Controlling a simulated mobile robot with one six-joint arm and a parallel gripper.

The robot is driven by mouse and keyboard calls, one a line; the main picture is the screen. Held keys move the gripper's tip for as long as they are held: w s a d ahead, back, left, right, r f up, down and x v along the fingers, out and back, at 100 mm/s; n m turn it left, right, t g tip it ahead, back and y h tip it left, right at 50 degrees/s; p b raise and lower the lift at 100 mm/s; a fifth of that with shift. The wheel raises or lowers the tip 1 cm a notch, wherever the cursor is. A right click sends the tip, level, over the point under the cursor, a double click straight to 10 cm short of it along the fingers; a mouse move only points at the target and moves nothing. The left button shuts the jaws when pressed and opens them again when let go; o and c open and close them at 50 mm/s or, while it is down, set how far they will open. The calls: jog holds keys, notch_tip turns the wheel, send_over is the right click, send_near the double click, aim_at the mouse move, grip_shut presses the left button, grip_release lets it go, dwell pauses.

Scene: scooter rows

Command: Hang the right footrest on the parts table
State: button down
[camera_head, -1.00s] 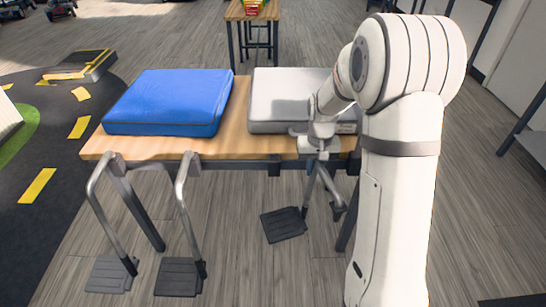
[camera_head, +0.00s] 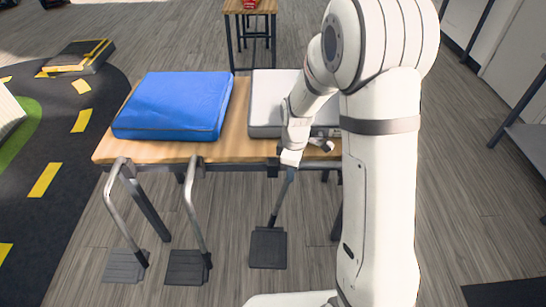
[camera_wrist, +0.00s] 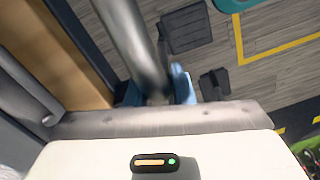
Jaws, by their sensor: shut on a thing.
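The parts table (camera_head: 235,135) has a wooden top and a dark front rail. My gripper (camera_head: 290,168) is at its front edge, right of centre. It is shut on a footrest (camera_head: 268,248), a metal tube with a dark ribbed plate hanging near the floor. In the wrist view, the blue fingers (camera_wrist: 157,92) close around the thick grey tube (camera_wrist: 130,40). The upper end of the held footrest is hidden by my gripper, so I cannot tell whether it touches the rail. Two similar footrests hang from the front edge at left, one (camera_head: 125,264) and another (camera_head: 187,266).
A blue cushion (camera_head: 175,105) and a grey cushion (camera_head: 265,105) lie on the table. A small table (camera_head: 250,8) stands behind. A shelf (camera_head: 528,145) is at the right edge. The floor in front of the table is open.

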jog(key=s+a+r+n+h+p, duration=0.1)
jog(key=s+a+r+n+p, duration=0.6)
jog(key=n+p, duration=0.7)
jog(key=f+n+b, duration=0.1)
jog(key=b, duration=0.2)
jog(key=d+f+n+b, duration=0.1)
jog(key=n+b, duration=0.1)
jog(key=b, duration=0.1)
jog(key=shift+f, duration=0.4)
jog(key=shift+f+b, duration=0.1)
jog(key=shift+b, duration=0.2)
jog(key=shift+d+f+n+b, duration=0.1)
jog(key=shift+f+n+b, duration=0.25)
jog(key=shift+f+n, duration=0.4)
jog(key=shift+f, duration=0.2)
